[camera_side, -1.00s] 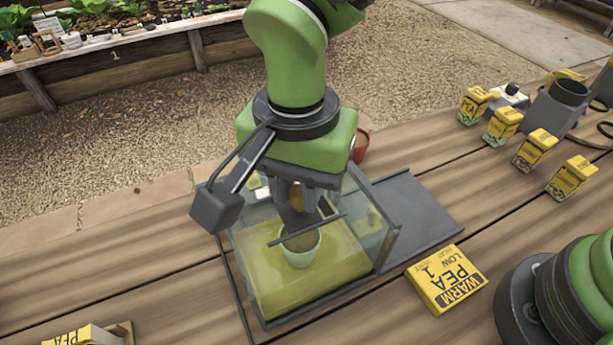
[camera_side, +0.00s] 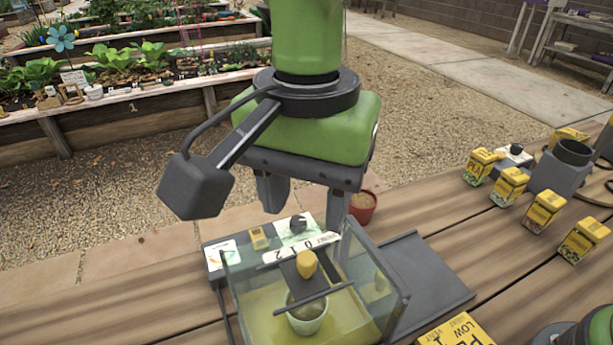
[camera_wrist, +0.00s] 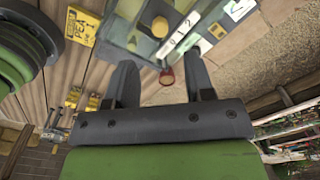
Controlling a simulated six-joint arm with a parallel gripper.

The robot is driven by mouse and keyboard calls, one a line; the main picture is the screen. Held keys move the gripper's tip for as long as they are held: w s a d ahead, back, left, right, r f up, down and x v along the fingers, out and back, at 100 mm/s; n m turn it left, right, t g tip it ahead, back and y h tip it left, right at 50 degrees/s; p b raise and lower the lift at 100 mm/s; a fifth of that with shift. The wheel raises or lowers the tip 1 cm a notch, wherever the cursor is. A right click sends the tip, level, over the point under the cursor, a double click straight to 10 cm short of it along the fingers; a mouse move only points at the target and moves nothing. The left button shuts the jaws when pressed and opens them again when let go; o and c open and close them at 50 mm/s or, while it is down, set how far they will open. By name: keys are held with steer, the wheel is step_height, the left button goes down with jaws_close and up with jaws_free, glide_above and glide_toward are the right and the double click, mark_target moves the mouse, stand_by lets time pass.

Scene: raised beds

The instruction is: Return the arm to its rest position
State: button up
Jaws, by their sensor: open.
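My gripper (camera_side: 306,217) hangs above the clear-walled box (camera_side: 393,310), jaws apart with nothing between them. In the wrist view my gripper (camera_wrist: 160,68) also shows two spread fingers. Below it, an orange-yellow knob (camera_side: 306,263) sits on a dark strip across the top of the box, clear of the fingers. The knob shows in the wrist view (camera_wrist: 160,27). A pale pot (camera_side: 308,322) with brown contents stands inside the box on a yellow-green floor.
A dark flat panel (camera_side: 425,272) lies right of the box. A red pot (camera_side: 362,207) stands behind. Yellow seed packets (camera_side: 543,213) and a grey holder (camera_side: 562,166) stand at the right. A "WARM PEA" packet (camera_side: 458,333) lies at the front. Space above the table is open.

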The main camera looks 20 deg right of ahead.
step_height(320, 180, up, 2)
stand_by(0.5)
steer(key=s+d+r+n+t+y, duration=0.1)
steer(key=d+r, duration=0.3)
steer(key=d, duration=0.3)
steer(key=d+r+n+t+y, duration=0.1)
steer(key=d+r, duration=0.3)
steer(key=d, duration=0.3)
steer(key=s+d+f+n+t, duration=0.1)
steer(key=s+d+n+t, duration=0.2)
steer(key=s+d, duration=0.6)
steer(key=shift+s+d+f+t, duration=0.15)
steer(key=shift+s+d+t, duration=0.2)
steer(key=shift+d+t, duration=0.55)
